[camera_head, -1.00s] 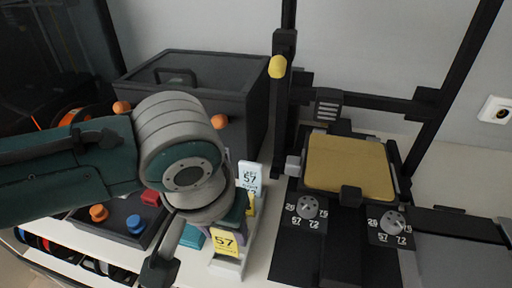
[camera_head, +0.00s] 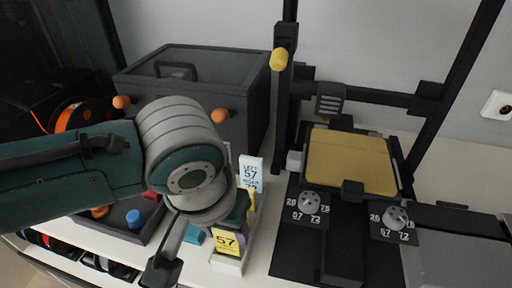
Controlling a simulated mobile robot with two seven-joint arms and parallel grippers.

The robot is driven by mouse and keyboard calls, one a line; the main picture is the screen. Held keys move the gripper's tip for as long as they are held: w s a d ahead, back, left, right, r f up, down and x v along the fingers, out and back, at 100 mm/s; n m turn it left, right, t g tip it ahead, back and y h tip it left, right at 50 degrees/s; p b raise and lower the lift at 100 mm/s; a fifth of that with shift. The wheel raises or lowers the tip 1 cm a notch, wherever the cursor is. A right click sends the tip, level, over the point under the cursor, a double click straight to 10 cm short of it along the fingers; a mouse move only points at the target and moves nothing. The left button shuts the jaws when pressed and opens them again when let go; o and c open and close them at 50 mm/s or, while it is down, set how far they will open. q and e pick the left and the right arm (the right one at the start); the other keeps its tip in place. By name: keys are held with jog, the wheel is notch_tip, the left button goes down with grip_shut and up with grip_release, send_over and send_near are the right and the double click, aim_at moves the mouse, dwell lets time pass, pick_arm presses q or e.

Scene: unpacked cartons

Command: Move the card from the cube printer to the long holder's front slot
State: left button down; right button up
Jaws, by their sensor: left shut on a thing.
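My left gripper (camera_head: 238,210) points down over the white long holder (camera_head: 228,266), its fingers partly hidden behind its wrist. It is shut on a yellow card (camera_head: 227,241) marked 57, which is upright at the front end of the holder. I cannot tell whether the card's lower edge is seated in the front slot. A pale sign (camera_head: 251,172) marked 57 stands at the holder's back, with another yellow piece (camera_head: 251,201) in front of it. The dark box-shaped printer (camera_head: 190,82) with a top handle stands behind my arm. My right gripper is not in view.
An open-frame printer with a yellow bed (camera_head: 346,162) and two dials (camera_head: 309,202) stands close on the right. A dark tray (camera_head: 119,234) with coloured knobs lies left of the holder. An orange spool (camera_head: 68,117) is at the far left.

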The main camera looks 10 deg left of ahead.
pick_arm(q)
jog(key=shift+s+b+x, duration=0.25)
jog(key=shift+b+x, duration=0.35)
jog(key=shift+x, duration=0.45)
jog(key=shift+c, duration=1.3)
grip_release()
jog(key=p+v, duration=0.2)
jog(key=v, duration=0.8)
jog(key=shift+f, duration=0.1)
